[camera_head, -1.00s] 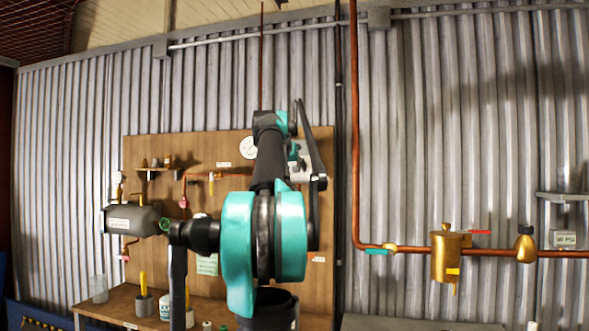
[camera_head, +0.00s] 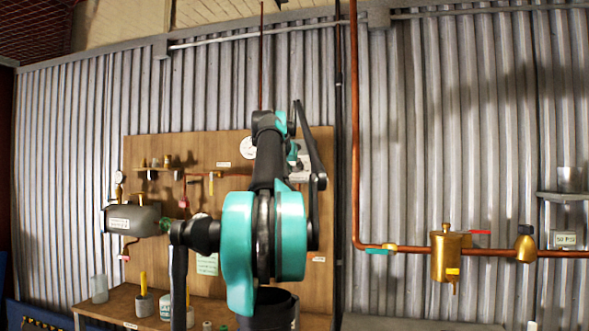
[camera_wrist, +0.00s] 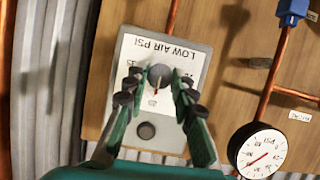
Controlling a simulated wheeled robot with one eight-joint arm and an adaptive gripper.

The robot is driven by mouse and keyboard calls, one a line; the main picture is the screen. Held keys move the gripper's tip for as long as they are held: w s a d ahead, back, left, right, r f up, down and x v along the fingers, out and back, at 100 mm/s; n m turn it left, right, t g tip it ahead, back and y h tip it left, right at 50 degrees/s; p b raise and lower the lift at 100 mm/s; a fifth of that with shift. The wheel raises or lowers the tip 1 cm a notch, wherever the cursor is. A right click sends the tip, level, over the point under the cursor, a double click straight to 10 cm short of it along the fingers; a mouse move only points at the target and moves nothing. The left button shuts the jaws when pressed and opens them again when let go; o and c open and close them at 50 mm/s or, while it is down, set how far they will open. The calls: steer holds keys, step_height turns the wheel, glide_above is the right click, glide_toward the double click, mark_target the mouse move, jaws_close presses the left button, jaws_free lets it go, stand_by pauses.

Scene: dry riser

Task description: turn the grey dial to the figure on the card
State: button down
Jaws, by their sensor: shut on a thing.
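The grey dial (camera_wrist: 160,74) sits on a pale panel (camera_wrist: 197,60) headed LOW AIR PSI, which appears upside down in the wrist view. My gripper (camera_wrist: 158,88) is shut on the dial, with a dark fingertip pad at each side. A red pointer line shows on the dial's near side; the fingers cover part of the scale, and the figure it points to is unclear. In the head view my arm hides most of the panel (camera_head: 303,168). A small card (camera_head: 565,240) reading PSI stands on the right wall; its figure is hard to read.
A round pressure gauge (camera_wrist: 260,154) is at the lower right of the wrist view. A dark round button (camera_wrist: 146,130) is on the panel. A copper pipe (camera_head: 355,130) and brass fittings (camera_head: 446,257) are right of the board. A bench (camera_head: 120,302) with cups stands below.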

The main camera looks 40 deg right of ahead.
steer(key=n+g+h, duration=0.1)
steer(key=n, duration=0.2)
steer(key=shift+w+a+g, duration=0.1)
steer(key=shift+w+g, duration=0.05)
steer(key=shift+g, duration=0.15)
steer(key=shift+f+n+g+h, duration=0.15)
steer(key=shift+n+g+h, duration=0.45)
steer(key=shift+n+h, duration=0.75)
steer(key=shift+n, duration=0.45)
steer(key=c, duration=1.3)
jaws_free()
steer(key=shift+a, duration=0.1)
steer(key=shift+o, duration=0.2)
steer(key=v, duration=1.2)
